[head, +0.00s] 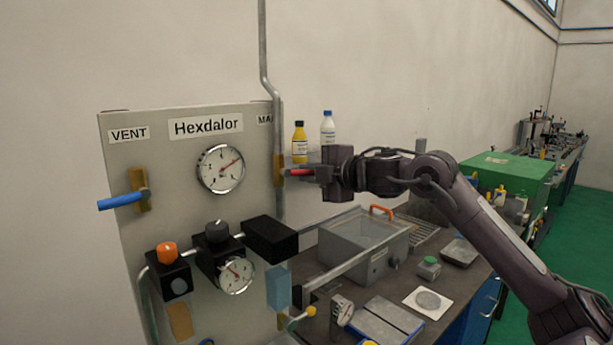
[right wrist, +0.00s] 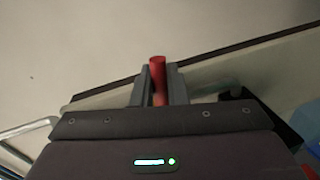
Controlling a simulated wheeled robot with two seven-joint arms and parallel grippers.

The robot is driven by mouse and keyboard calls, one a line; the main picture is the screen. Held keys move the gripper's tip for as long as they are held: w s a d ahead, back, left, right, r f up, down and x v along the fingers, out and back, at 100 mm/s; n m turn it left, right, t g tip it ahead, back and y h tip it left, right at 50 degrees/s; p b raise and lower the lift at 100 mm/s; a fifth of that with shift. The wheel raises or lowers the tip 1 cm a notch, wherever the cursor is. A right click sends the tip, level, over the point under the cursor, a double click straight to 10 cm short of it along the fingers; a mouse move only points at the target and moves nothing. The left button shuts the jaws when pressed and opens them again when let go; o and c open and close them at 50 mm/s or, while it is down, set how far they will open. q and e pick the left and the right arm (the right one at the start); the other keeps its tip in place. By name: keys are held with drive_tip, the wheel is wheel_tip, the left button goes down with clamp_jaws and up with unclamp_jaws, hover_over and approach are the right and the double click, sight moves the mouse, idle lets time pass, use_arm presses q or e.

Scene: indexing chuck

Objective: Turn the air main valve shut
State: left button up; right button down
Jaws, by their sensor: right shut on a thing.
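The air main valve is the brass valve (head: 279,171) at the right edge of the grey panel, under a partly hidden label starting "MA" (head: 265,119). Its red handle (head: 300,172) points sideways to the right, away from the panel. My right gripper (head: 318,174) is shut on the red handle. In the right wrist view, the red handle (right wrist: 158,75) stands between the two grey fingers (right wrist: 157,90). The handle's far end is hidden by the gripper in the head view. My left gripper is not in view.
The panel (head: 185,220) also carries a blue-handled vent valve (head: 122,201), a round gauge (head: 221,169) and a black regulator (head: 217,255). A yellow bottle (head: 299,145) and a white bottle (head: 328,130) stand behind the gripper. A clear-topped box (head: 340,262) sits on the bench below.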

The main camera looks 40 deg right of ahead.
sight(312, 171)
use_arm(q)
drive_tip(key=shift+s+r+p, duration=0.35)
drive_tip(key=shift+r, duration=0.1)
use_arm(e)
drive_tip(key=shift+r+n, duration=0.45)
drive_tip(key=shift+n, duration=0.35)
drive_tip(key=c, duration=1.5)
unclamp_jaws()
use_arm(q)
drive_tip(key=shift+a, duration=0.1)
